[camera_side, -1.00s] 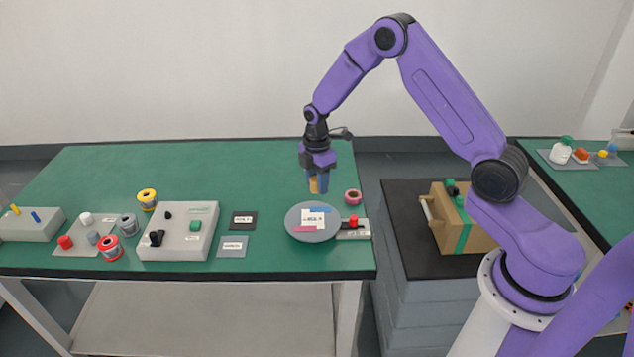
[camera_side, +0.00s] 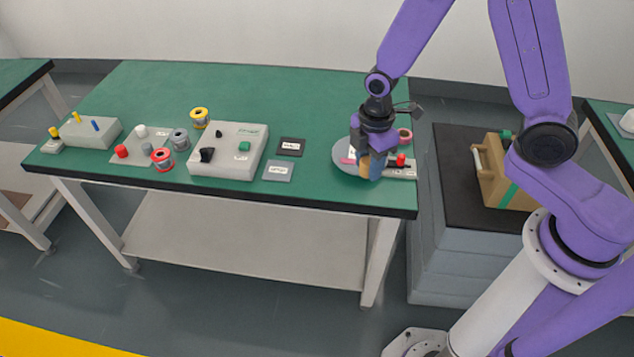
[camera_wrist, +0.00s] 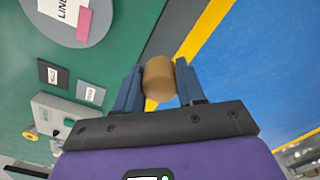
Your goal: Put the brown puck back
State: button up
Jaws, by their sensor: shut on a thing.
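The brown puck (camera_wrist: 158,78) is held between the two blue fingers of my gripper (camera_side: 372,170). In the side view, the puck (camera_side: 365,166) shows as a tan-brown patch at the fingertips, partly hidden by a finger. My gripper hangs in front of the right part of a round grey plate (camera_side: 342,154) on the green table. In the wrist view, the plate (camera_wrist: 42,17), with a white label and a pink strip, lies at the upper left, apart from the puck. Behind the puck are the table's edge and the floor.
Black and grey labelled cards (camera_side: 291,147) and a grey control box (camera_side: 226,152) lie left.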

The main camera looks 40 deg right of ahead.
jog(key=w+a+f, duration=0.2)
jog(key=w+f, duration=0.2)
jog(key=w, duration=0.4)
send_over(317, 184)
jog(key=f, duration=0.5)
jog(key=shift+s, duration=0.35)
jog(key=shift+w+f, duration=0.25)
jog(key=shift+f, duration=1.7)
jog(key=shift+f, duration=0.15)
jog(key=o, duration=0.9)
jog(key=shift+o, duration=0.2)
notch_tip(317, 184, up, 12)
jog(key=shift+r, duration=0.2)
